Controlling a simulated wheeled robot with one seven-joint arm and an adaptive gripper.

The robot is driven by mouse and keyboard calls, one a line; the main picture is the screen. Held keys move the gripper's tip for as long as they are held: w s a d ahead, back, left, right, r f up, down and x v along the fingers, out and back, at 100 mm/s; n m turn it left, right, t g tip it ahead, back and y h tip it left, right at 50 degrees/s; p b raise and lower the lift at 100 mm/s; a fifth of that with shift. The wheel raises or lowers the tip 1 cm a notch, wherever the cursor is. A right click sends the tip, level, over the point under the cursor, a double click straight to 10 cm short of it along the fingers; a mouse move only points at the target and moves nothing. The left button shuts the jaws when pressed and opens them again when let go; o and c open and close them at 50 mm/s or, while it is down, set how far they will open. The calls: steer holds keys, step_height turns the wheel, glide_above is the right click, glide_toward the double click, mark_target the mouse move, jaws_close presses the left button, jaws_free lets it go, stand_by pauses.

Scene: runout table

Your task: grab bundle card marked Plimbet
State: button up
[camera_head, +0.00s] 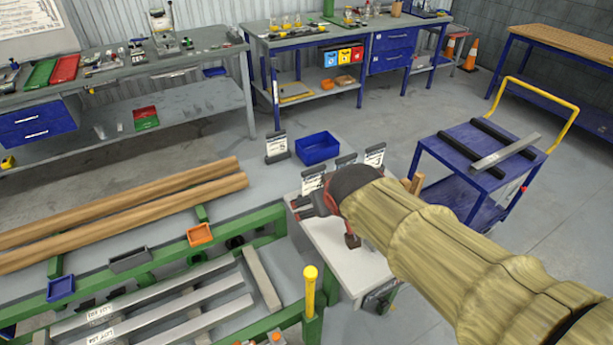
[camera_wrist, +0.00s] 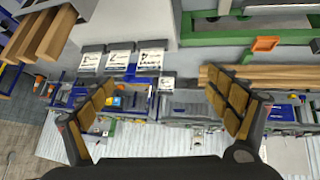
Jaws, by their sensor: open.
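Several white cards with black lettering stand in dark holders at the table: one by the blue bin (camera_head: 277,147), one just behind my gripper (camera_head: 312,181), one partly hidden behind my arm (camera_head: 346,161), and one to its right (camera_head: 375,155). In the wrist view they show as a row of three cards (camera_wrist: 90,62) (camera_wrist: 118,60) (camera_wrist: 152,58) and a smaller one (camera_wrist: 167,83). The lettering is too small to tell which reads Plimbet. My gripper (camera_head: 298,206) is over the pale tabletop; its fingers are spread wide and empty in the wrist view (camera_wrist: 160,92).
A blue bin (camera_head: 318,148) stands behind the cards. Wooden beams (camera_head: 120,215) and a green frame with metal bars (camera_head: 150,315) lie to the left. A yellow-topped post (camera_head: 310,285) rises in front. A blue cart (camera_head: 480,165) stands at right. The pale tabletop (camera_head: 345,250) looks mostly clear.

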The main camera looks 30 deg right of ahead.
steer(key=t+p, duration=0.2)
steer(key=p, duration=0.1)
glide_toward(315, 171)
steer(key=s+r, duration=0.4)
steer(key=r, duration=0.2)
steer(key=w+f+t+y, duration=0.1)
steer(key=w+f, duration=0.2)
steer(key=f, duration=0.1)
steer(key=w+d+f+n+t+y+p, duration=0.1)
steer(key=w+f, duration=0.3)
steer(key=w+d+f+t+y, duration=0.1)
steer(key=w+f, duration=0.3)
steer(key=shift+w+f+n, duration=0.1)
steer(key=shift+w+n, duration=0.05)
steer(key=shift+n, duration=0.15)
steer(key=shift+w+f, duration=0.15)
steer(key=shift+w, duration=0.4)
steer(key=c, duration=1.1)
steer(key=shift+c, duration=0.7)
